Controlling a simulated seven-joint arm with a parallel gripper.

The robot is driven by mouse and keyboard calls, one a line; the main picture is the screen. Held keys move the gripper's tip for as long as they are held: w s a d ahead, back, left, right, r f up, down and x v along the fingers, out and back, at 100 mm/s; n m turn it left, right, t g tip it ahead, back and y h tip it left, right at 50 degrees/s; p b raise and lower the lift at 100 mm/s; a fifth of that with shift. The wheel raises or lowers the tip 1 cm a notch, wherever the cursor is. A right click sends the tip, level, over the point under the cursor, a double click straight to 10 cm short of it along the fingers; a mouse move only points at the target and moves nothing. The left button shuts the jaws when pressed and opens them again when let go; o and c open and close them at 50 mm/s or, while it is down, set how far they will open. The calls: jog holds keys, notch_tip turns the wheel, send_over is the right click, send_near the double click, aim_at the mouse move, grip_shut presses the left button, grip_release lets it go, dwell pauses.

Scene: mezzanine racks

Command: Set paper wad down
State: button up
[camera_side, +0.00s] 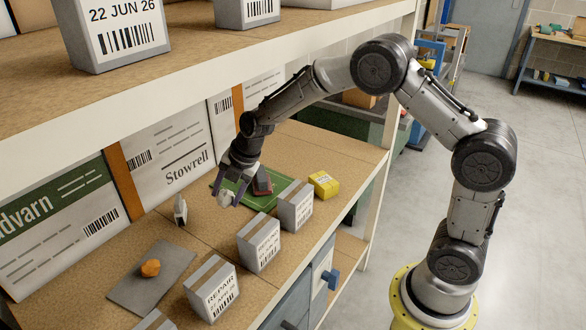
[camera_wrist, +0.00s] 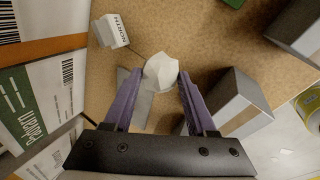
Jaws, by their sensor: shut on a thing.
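The paper wad (camera_wrist: 160,73) is a white, faceted lump between the purple fingertips of my gripper (camera_wrist: 160,79) in the wrist view. In the side view the wad (camera_side: 224,200) shows pale under my gripper (camera_side: 230,188), which is shut on it. It hangs over the shelf board, by the near left end of a green tray (camera_side: 258,203); the side view does not clearly show its height.
Grey boxes (camera_side: 258,243) line the shelf's front edge. A small upright sign block (camera_side: 180,210) stands left of my gripper. A grey mat (camera_side: 132,291) holds an orange lump (camera_side: 150,268). A dark red item (camera_side: 262,184) lies on the tray. An upper shelf (camera_side: 215,48) overhangs.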

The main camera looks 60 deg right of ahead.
jog(key=s+d+r+m+h, duration=0.1)
jog(key=s+d+m, duration=0.2)
jog(key=d, duration=0.9)
jog(key=s+d+r+m+h, duration=0.1)
jog(key=s+d+m, duration=0.25)
jog(key=d, duration=0.85)
jog(key=s+d+r+m+h, duration=0.15)
jog(key=s+d, duration=0.25)
jog(key=d, duration=0.9)
jog(key=shift+m, duration=0.4)
jog(key=w+d+f, duration=0.2)
jog(key=w+f, duration=0.1)
jog(key=w+d+f, duration=0.5)
jog(key=w+f, duration=0.1)
jog(key=shift+w+d, duration=0.35)
jog(key=shift+w, duration=0.05)
jog(key=shift+w+d+f, duration=0.2)
jog(key=shift+w+f, duration=0.05)
jog(key=shift+f, duration=0.2)
jog(key=shift+w+d+f, duration=0.2)
jog(key=shift+w+f, duration=0.05)
jog(key=shift+f, duration=1.55)
jog(key=shift+f, duration=0.15)
jog(key=o, duration=1.3)
